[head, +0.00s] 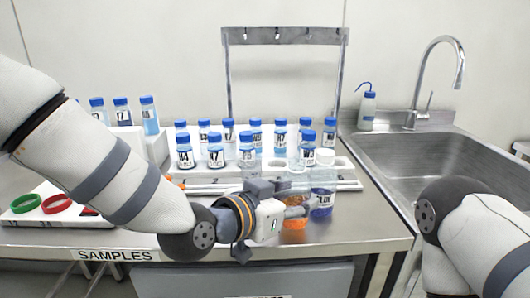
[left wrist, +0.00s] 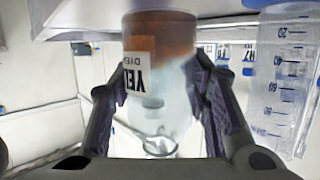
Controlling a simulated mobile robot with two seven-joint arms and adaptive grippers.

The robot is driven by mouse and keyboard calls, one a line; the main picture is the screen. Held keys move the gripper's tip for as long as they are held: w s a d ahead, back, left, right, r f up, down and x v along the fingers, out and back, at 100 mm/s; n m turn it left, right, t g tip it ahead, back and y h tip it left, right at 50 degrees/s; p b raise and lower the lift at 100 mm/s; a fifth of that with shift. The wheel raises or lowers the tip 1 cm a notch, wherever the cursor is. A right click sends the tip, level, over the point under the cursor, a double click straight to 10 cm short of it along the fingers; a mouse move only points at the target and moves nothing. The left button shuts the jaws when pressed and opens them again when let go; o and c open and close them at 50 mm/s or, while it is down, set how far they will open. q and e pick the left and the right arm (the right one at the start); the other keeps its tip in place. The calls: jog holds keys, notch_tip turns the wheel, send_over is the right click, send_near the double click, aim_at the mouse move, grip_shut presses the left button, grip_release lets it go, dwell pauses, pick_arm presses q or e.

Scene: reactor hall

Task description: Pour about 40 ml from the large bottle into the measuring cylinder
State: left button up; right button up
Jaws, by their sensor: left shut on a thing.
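The large bottle (head: 294,224) is clear, with orange liquid in its lower part and a white label. In the left wrist view, which is upside down, the bottle (left wrist: 160,35) has its open mouth at the bottom of the picture, so it stands about upright. My left gripper (head: 292,208) is shut around the bottle, with a finger on either side. The measuring cylinder (left wrist: 283,80), clear with blue marks and a blue base, looks empty. In the head view the cylinder (head: 321,203) is just right of the bottle, partly hidden. My right gripper is out of view.
A white rack (head: 345,172) with several blue-capped bottles is behind the gripper. A steel sink (head: 420,150) with a tap is at the right, a wash bottle (head: 367,108) beside it. Red and green rings (head: 56,204) lie at the left. The counter's front edge is close.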

pick_arm(q)
jog(key=shift+d, duration=0.15)
jog(key=shift+s+a, duration=0.15)
jog(key=shift+a, duration=0.05)
jog(key=shift+r+n, duration=0.1)
jog(key=shift+n, duration=0.2)
